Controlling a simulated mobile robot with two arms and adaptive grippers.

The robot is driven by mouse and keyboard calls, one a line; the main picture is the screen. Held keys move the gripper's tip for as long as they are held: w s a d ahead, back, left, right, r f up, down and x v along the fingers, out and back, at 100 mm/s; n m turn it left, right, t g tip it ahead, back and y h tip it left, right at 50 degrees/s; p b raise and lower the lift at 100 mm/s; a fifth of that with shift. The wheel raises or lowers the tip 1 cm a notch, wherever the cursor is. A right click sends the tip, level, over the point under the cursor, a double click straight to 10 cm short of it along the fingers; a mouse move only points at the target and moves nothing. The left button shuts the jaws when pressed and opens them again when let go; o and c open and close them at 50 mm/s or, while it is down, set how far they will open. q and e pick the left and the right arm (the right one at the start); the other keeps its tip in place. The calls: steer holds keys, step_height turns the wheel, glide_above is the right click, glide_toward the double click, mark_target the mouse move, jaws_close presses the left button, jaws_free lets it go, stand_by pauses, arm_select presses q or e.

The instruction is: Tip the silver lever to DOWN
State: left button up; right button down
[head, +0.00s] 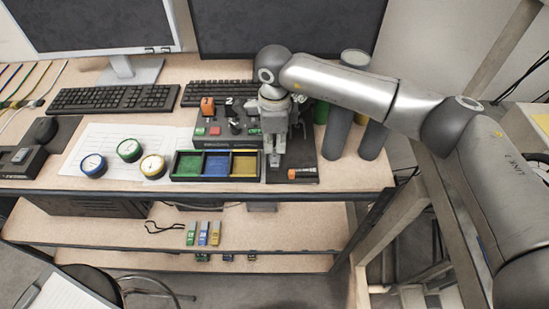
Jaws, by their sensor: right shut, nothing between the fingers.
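A dark control panel (222,142) stands on the desk, with an orange lever (207,106) at its left and a black-knobbed lever beside a white "2" in its middle. My right gripper (275,161) points down at the panel's right edge, over a dark mat. Its fingers are together with nothing seen between them. I cannot make out the silver lever clearly; the gripper and wrist cover the panel's right part, and grey metal parts there blend with the gripper. Whether the gripper touches anything is unclear. My left gripper is not in view.
A tray (174,165) with green, blue and yellow compartments lies in front of the panel. An orange-and-black cylinder (303,173) lies on the dark mat (305,150). Grey cylinders (338,132) stand to the right. Three round gauges (129,150) lie left, and keyboards behind.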

mark_target(275, 151)
steer(key=shift+r+p, duration=1.1)
steer(key=shift+r, duration=2.4)
